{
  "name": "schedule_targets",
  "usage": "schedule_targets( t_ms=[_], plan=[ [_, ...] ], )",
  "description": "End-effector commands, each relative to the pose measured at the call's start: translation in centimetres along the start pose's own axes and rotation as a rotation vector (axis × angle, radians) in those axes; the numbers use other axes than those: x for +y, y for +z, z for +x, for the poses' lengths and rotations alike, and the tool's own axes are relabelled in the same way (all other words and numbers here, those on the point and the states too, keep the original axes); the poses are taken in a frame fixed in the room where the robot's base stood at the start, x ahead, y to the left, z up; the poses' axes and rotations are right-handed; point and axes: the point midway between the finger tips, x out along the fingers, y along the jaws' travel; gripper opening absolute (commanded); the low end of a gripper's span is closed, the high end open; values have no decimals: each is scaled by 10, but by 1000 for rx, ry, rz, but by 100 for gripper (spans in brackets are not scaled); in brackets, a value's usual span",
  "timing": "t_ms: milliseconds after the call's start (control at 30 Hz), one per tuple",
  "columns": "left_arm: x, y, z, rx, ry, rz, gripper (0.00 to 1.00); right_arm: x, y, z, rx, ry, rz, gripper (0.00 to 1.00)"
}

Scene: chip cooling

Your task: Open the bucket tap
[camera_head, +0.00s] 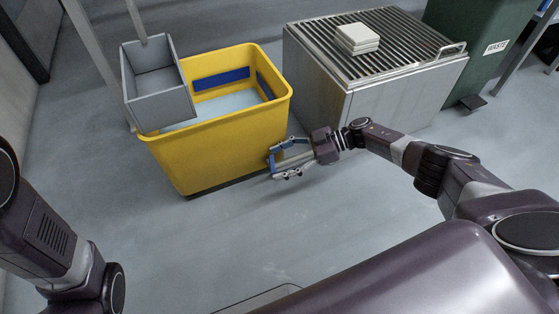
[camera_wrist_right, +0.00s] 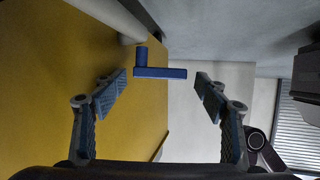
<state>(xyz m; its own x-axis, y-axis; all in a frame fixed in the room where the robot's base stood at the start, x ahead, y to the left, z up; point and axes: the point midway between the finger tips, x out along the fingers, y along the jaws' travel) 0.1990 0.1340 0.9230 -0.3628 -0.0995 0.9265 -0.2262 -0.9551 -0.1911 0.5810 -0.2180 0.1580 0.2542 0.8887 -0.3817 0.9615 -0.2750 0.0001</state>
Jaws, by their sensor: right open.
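The yellow bucket (camera_head: 215,150) stands on the floor and holds pale blue water (camera_head: 215,104). In the right wrist view, the bucket's yellow wall (camera_wrist_right: 60,85) fills the left side. A blue tap lever (camera_wrist_right: 160,72) there lies crosswise on a short upright stem below a white pipe. My right gripper (camera_head: 272,161) is beside the bucket's lower right side. In the wrist view, its fingers (camera_wrist_right: 161,90) are open, one on each side of the lever, with visible gaps. In the head view, the gripper hides the tap. My left gripper is out of view.
A grey open box (camera_head: 158,88) sits at the bucket's left rim. A steel cabinet with a slatted top (camera_head: 390,50) stands behind my right arm, bearing white plates (camera_head: 357,37). A green waste bin (camera_head: 465,50) is at the far right. The floor in front of the bucket is clear.

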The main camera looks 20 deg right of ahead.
Motion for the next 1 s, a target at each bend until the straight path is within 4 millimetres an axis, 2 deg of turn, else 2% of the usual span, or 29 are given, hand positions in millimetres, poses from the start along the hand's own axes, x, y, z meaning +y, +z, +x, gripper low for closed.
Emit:
schedule_targets(
  t_ms=[167,633,800,1000],
  plan=[
    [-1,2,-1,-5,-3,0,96,1,1,-6,-1,3,1,68],
    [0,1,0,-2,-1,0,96,1,1,-70,-1,2,1,68],
    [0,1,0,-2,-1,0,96,0,0,-79,0,0,0,68],
    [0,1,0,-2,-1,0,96,0,0,-80,0,0,0,68]
  ],
)
